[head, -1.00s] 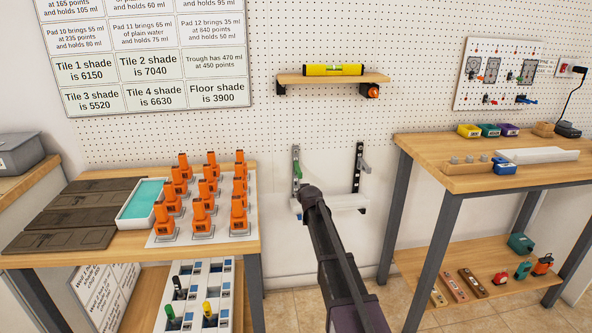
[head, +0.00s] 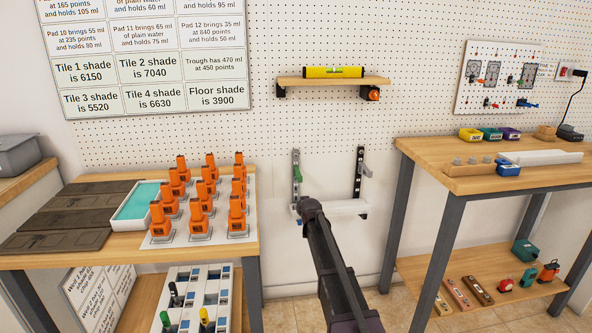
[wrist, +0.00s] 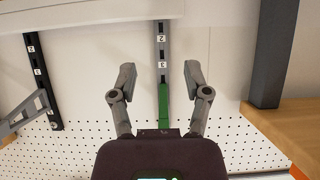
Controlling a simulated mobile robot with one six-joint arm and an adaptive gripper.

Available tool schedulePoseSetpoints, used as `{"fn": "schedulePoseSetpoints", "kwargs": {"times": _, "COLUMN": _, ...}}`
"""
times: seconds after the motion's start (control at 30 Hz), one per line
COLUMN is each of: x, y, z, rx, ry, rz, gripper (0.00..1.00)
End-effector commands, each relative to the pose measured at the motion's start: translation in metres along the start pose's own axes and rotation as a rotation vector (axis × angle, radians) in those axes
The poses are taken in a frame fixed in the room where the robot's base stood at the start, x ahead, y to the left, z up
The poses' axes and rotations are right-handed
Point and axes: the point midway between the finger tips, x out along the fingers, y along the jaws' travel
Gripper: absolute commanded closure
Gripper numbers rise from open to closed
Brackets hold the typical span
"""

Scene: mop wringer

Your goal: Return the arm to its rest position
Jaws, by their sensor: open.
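My gripper shows in the wrist view (wrist: 155,85) with its two fingers spread apart and nothing between them. The green piece also shows on the left rail (head: 297,174). The fingers cannot be made out in the head view.
The left bench holds orange-handled tools (head: 198,215), a teal-filled trough (head: 137,214) and dark tiles (head: 55,240). The right bench (head: 500,183) carries small blocks and bins. A wall shelf (head: 340,82) bears a yellow level (head: 333,72). The floor between the benches is clear.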

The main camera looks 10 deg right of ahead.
Motion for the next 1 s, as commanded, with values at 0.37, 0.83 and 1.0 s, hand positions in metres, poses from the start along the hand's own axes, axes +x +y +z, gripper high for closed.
{"fn": "schedulePoseSetpoints", "kwargs": {"times": 0.37, "x": -0.028, "y": 0.0, "z": 0.034, "rx": 0.0, "ry": -0.098, "rz": 0.0, "gripper": 0.38}}
{"fn": "schedulePoseSetpoints", "kwargs": {"times": 0.83, "x": -0.186, "y": 0.0, "z": 0.195, "rx": 0.0, "ry": -0.619, "rz": 0.0, "gripper": 0.38}}
{"fn": "schedulePoseSetpoints", "kwargs": {"times": 1.0, "x": -0.243, "y": 0.0, "z": 0.24, "rx": 0.0, "ry": -0.791, "rz": 0.0, "gripper": 0.38}}
